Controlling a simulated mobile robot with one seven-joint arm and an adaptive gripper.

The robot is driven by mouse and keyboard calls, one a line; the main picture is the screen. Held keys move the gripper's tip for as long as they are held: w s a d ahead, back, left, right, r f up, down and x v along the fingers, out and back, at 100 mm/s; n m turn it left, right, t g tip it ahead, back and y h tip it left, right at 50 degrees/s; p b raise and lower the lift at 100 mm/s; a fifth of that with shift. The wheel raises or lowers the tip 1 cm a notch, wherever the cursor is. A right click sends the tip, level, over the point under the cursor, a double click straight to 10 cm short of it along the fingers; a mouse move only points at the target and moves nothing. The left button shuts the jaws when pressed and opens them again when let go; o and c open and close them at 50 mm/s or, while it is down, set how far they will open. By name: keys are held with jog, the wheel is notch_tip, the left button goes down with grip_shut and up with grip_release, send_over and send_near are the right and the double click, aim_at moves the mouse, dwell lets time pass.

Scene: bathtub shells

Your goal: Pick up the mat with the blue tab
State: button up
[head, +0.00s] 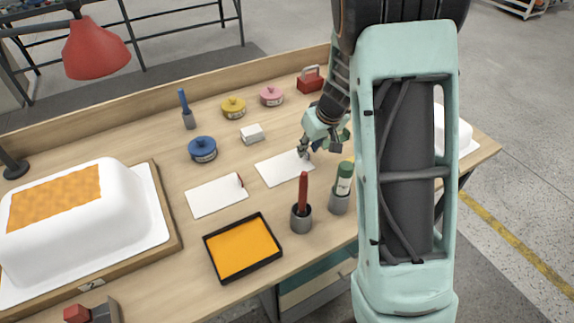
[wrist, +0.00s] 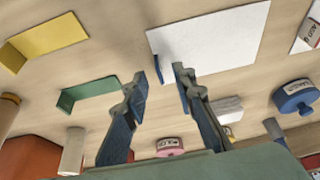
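The white mat with the blue tab (head: 280,169) lies flat on the workbench, right of centre in the head view. In the wrist view the mat (wrist: 215,40) fills the upper middle, and its small upright blue tab (wrist: 167,68) stands at its near left edge. My gripper (wrist: 167,76) is open, with its fingertips on either side of the tab in the picture; I cannot tell whether they touch it. In the head view my gripper (head: 304,153) is at the mat's far right end and hides the tab.
A second white mat with a red tab (head: 215,197) lies to the left. Blue (head: 202,150), yellow (head: 233,107) and pink (head: 271,96) pots and a white block (head: 252,133) stand behind. Yellow (wrist: 47,38) and green (wrist: 88,92) angled pieces lie beside my gripper. Cups with tools stand in front.

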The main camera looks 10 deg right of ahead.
jog(key=shift+x, duration=1.1)
grip_shut()
jog(key=shift+r, duration=0.15)
